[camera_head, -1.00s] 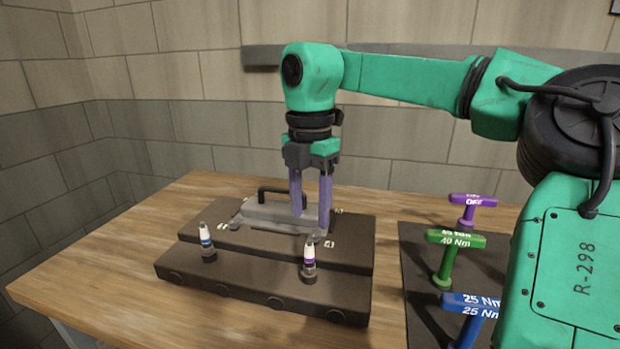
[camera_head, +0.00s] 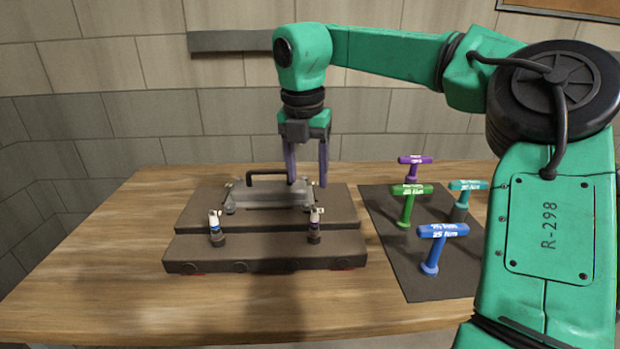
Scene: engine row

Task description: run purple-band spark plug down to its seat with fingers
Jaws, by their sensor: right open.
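The purple-band spark plug (camera_head: 315,222) stands upright at the front right of the dark engine block (camera_head: 265,245). A blue-band spark plug (camera_head: 215,224) stands upright at the front left. My right gripper (camera_head: 307,184) points down with its two purple fingers apart. It is empty, above and behind the purple-band plug, near the right end of the grey cover (camera_head: 268,193). I cannot tell how deep the purple-band plug sits. My left gripper is not in view.
A dark mat (camera_head: 430,280) right of the block holds T-handled tools: purple (camera_head: 415,161), green (camera_head: 411,190), teal (camera_head: 467,186) and blue (camera_head: 443,232). A black handle (camera_head: 268,174) rises at the back of the block. The wooden table (camera_head: 110,270) is clear on the left.

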